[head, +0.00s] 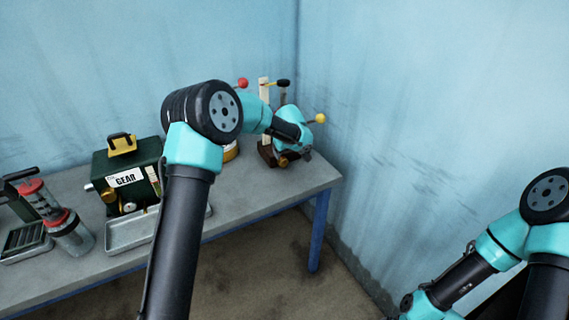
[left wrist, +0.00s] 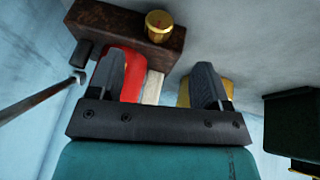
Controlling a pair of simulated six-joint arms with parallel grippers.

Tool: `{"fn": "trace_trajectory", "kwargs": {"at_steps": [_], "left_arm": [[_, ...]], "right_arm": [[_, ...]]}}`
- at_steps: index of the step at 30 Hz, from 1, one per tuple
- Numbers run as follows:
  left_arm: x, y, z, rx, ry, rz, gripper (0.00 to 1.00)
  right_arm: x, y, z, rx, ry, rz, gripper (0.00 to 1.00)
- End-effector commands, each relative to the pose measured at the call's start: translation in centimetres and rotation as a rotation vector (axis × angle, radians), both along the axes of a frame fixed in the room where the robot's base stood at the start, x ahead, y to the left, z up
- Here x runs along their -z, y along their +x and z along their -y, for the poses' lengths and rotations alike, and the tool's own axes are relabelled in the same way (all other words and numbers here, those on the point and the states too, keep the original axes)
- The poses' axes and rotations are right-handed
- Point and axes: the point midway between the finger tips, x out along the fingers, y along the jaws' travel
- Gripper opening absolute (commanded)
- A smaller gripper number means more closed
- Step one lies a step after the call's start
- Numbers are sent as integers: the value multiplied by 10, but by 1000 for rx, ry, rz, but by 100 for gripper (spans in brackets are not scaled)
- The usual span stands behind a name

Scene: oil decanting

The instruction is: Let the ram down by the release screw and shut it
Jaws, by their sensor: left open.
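A small press-like device with a dark brown base (left wrist: 125,30) stands near the table's right end. A brass knob (left wrist: 158,24), which looks like the release screw, sits on its base; it also shows in the head view (head: 283,162). A red part (left wrist: 124,75) and a pale upright strip (left wrist: 153,88) show beyond my fingers; the ram cannot be made out. My left gripper (left wrist: 158,82) is open, its fingers apart and short of the knob, touching nothing that I can see. In the head view its teal body partly hides the device. My right gripper is out of view.
Levers with red (head: 243,83), black (head: 283,83) and yellow (head: 320,118) knobs rise around the device. Walls close in behind and right.

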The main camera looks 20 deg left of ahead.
Motion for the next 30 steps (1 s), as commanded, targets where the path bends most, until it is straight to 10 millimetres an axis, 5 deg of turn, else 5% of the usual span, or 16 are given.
{"fn": "trace_trajectory", "kwargs": {"at_steps": [17, 30], "left_arm": [[86, 34, -17, 0, 0, -1, 72], [95, 38, -19, 0, 0, 0, 72]], "right_arm": [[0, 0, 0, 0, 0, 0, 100], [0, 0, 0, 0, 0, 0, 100]]}}
